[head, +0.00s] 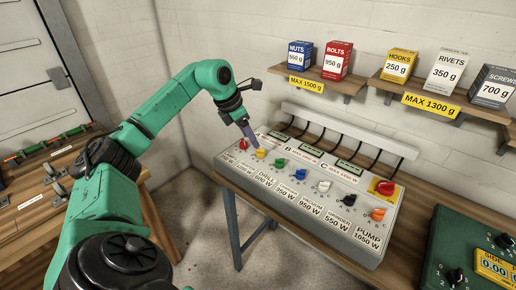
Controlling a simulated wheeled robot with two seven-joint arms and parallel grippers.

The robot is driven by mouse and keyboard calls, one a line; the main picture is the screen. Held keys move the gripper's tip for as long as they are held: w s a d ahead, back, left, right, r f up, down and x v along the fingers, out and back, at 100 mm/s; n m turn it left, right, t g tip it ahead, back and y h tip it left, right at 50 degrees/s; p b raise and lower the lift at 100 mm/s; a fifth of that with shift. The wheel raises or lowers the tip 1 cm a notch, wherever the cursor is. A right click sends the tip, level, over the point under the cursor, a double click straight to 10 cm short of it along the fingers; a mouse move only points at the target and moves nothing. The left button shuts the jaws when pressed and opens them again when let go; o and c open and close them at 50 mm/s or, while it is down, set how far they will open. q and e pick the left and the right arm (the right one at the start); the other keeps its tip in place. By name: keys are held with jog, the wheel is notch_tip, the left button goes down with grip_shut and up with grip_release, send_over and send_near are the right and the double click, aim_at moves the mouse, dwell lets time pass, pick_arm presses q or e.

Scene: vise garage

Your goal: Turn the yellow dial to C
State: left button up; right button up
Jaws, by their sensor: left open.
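The yellow dial (261,153) is on the grey control panel (310,230), second from the left in a row of coloured dials. My left gripper (253,143) is open, with its fingers just above and beside the yellow dial. I cannot tell whether the fingers touch it. The dial's pointer and the small letters around it are too small to read, so its setting does not show. My right gripper is not in the head view.
Red (243,144), green (280,162), blue, white, black and orange (377,214) dials share the panel. A red button (386,187) is at its right. Wall shelves (317,83) hold labelled boxes. A dark green box (470,255) stands at lower right.

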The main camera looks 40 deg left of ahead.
aim_at(259, 150)
pick_arm(q)
jog(key=x, duration=0.3)
jog(key=w+p+x, duration=0.1)
jog(key=x, duration=0.2)
jog(key=shift+w+f, duration=0.15)
jog(key=shift+f, duration=0.3)
jog(key=shift+d+f, duration=0.1)
grip_shut()
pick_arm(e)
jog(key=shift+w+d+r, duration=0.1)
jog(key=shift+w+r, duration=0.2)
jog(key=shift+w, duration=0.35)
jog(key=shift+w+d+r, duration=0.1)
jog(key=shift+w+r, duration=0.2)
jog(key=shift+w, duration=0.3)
